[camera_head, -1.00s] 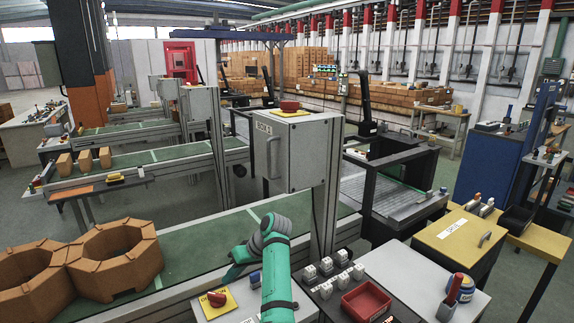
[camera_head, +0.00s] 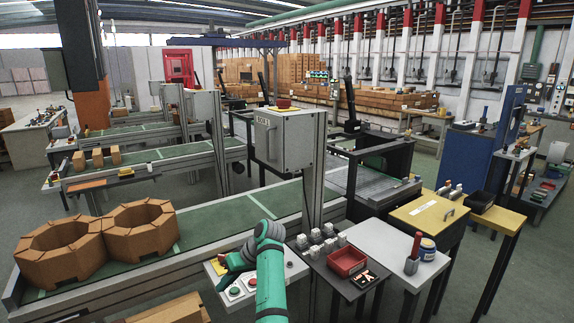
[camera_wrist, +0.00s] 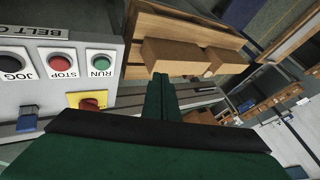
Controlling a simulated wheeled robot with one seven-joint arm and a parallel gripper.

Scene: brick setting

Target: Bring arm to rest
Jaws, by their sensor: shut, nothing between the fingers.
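My green arm (camera_head: 270,285) rises from the bottom of the head view and bends at a grey-banded joint. My gripper (camera_wrist: 162,82) shows in the wrist view as two dark green fingers lying together, shut and empty. In the head view its end is small and partly hidden, left of the arm, over the belt control panel (camera_head: 268,273). In the wrist view the panel (camera_wrist: 60,92) lies left of the fingers, with black JOG, red STOP and green RUN buttons. I cannot tell how far the fingertips are from the bricks (camera_wrist: 180,57) beyond them.
A green conveyor (camera_head: 205,222) carries hollow octagonal bricks (camera_head: 62,250). A grey cabinet (camera_head: 284,140) stands behind the arm. To the right are a small table with a red bin (camera_head: 347,261), a white-topped table (camera_head: 388,250) and a yellow-topped table (camera_head: 428,212). Floor shows at far right.

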